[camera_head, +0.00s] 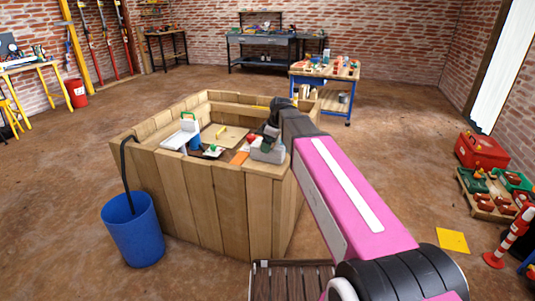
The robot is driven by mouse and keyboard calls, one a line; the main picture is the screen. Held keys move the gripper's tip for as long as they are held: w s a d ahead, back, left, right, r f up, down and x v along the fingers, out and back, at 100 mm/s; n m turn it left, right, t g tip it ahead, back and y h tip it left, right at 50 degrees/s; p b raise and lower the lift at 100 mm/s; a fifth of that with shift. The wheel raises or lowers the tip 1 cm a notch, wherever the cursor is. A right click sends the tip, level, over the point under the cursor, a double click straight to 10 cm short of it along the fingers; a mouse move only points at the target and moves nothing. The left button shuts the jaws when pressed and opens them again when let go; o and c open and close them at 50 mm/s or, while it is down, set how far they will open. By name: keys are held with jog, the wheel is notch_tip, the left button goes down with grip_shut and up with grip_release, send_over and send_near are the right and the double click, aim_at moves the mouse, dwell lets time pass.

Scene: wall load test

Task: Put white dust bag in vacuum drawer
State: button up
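No thing in the camera_head view can be surely told as the white dust bag or the vacuum drawer. A white, boxy item (180,139) with a green part lies on the left side of the wooden counter. A pale grey-white item (268,151) sits on the counter's near right corner, just below the end of my arm. My gripper (266,132) is small and dark there, partly hidden by my pink arm. I cannot tell whether its fingers are open or shut, or whether it touches the pale item.
The plank-sided wooden counter (200,195) holds several small items. A blue bucket (132,230) with a black hose stands at its left. A blue-framed cart (325,70) stands behind. Toolboxes and a cone (513,236) line the right. The brown floor between is mostly clear.

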jog(key=x, duration=0.4)
jog(key=shift+w+a+f, duration=0.1)
jog(key=shift+a+f, duration=0.05)
jog(key=shift+f, duration=0.05)
jog(key=c, duration=1.1)
jog(key=shift+r, duration=0.15)
